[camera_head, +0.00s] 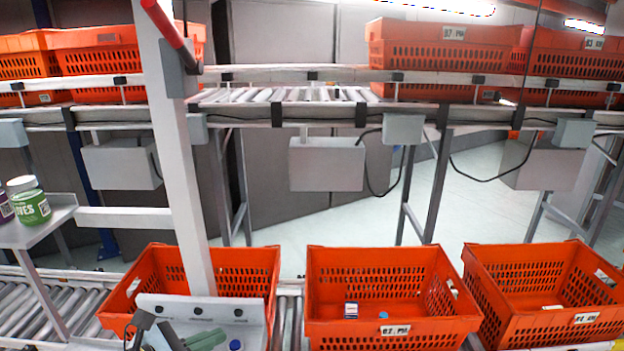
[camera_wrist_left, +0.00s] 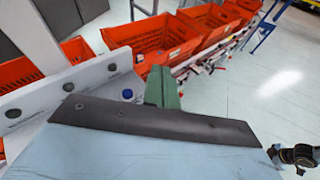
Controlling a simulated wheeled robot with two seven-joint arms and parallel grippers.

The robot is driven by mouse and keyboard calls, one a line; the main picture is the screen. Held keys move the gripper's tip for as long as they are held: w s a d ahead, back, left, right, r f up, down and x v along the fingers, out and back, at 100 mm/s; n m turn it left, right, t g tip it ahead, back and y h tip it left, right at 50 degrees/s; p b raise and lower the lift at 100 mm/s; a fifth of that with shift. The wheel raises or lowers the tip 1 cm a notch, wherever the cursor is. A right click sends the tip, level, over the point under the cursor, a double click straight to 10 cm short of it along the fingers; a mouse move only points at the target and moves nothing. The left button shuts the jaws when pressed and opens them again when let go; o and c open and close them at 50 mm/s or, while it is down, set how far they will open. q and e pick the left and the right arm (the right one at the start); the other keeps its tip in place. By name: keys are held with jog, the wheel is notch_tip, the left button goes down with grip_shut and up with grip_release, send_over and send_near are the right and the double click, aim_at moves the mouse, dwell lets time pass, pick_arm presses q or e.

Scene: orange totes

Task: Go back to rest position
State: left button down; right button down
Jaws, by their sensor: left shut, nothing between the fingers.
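My left gripper (camera_head: 206,339) shows at the bottom of the head view, in front of a grey panel at the left orange tote (camera_head: 262,262). Its green fingers also show in the left wrist view (camera_wrist_left: 161,88), closed together with nothing between them. The gripper is near the panel (camera_wrist_left: 60,95) with round dark buttons and one blue button; I cannot tell whether it touches it. My right gripper is not in view.
A middle tote (camera_head: 390,333) holds a few small items, and a right tote (camera_head: 540,255) stands beside it. A white post (camera_head: 180,150) rises before the left tote. Jars (camera_head: 30,205) stand on a left shelf. More totes (camera_head: 430,50) sit on the upper conveyor.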

pick_arm(q)
notch_tip(320, 180, up, 8)
jog(key=s+d+f+n+t, duration=0.1)
jog(key=d+n+t, duration=0.1)
jog(key=n+t, duration=0.5)
jog(key=s+a+r+n+t+y, duration=0.15)
jog(key=a+n+y, duration=0.75)
jog(key=n, duration=1.1)
jog(key=s+a+f+n+g+y, duration=0.2)
jog(key=s+f+n+g+y, duration=0.2)
jog(key=s+f+n+g, duration=0.8)
jog(key=s+d+f+n+g+h, duration=0.3)
jog(key=s+d+f+n+g, duration=0.1)
jog(key=s+d+f, duration=0.3)
jog(key=s+f+g+b, duration=0.1)
jog(key=s+f+b, duration=0.15)
jog(key=f, duration=1.35)
jog(key=s+f+b, duration=0.2)
jog(key=f+b, duration=0.2)
jog(key=f, duration=1.2)
jog(key=s+a+f+b, duration=0.1)
jog(key=s+f+b, duration=0.2)
jog(key=s+f, duration=0.5)
jog(key=s+a+f+g+b, duration=0.1)
jog(key=s+a+f+b, duration=0.1)
jog(key=s+f, duration=0.5)
notch_tip(320, 180, down, 5)
jog(key=shift+s+a+r+b, duration=0.1)
jog(key=shift+s+a+b, duration=0.1)
jog(key=shift+s+b, duration=0.25)
